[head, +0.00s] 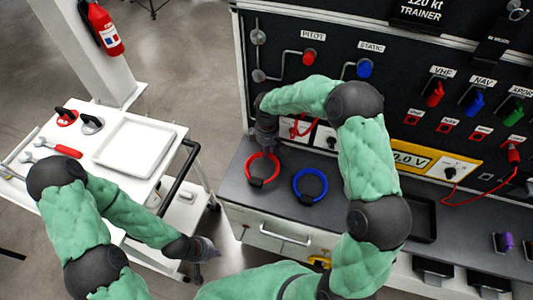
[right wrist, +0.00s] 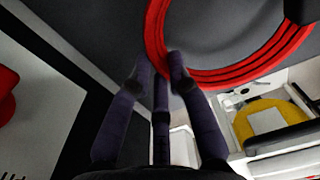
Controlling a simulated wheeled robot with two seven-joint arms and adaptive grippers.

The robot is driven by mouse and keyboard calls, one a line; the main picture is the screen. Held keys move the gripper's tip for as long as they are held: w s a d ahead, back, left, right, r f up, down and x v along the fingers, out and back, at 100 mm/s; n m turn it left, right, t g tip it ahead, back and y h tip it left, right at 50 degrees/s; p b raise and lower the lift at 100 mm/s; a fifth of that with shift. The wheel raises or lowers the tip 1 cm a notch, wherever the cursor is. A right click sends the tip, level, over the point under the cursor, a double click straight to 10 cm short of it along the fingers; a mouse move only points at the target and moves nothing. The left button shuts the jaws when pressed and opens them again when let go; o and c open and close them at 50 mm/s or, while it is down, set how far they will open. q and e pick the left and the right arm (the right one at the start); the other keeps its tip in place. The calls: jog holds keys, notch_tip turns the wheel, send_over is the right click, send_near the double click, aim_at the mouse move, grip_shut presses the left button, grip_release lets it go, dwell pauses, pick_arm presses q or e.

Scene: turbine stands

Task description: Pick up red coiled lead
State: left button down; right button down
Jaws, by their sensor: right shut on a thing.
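The red coiled lead (head: 277,171) is a ring with a dark band, at the left end of the grey bench top. My right gripper (head: 264,146) reaches down to the ring's far side. In the right wrist view the lead (right wrist: 262,70) shows large as a red coil. My right gripper's fingertips (right wrist: 160,68) are shut on its edge. I cannot tell whether the lead is clear of the bench. My left gripper (head: 205,249) is low between the white cart and the bench, away from the lead; its jaws are too small to read.
A blue coiled lead (head: 323,187) lies right of the red one. Behind the bench (head: 257,202) stands a black panel with knobs and connectors. A white cart (head: 177,131) with a tray (head: 134,147) and tools stands at left. A dark tray (head: 424,219) lies right of my right arm.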

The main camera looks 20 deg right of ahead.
jog(key=s+a+r+p, duration=0.4)
jog(key=s+r, duration=0.6)
jog(key=s, duration=0.3)
jog(key=shift+s, duration=0.25)
jog(key=shift+r, duration=0.1)
jog(key=c, duration=1.8)
grip_release()
jog(key=shift+c, duration=0.2)
grip_shut()
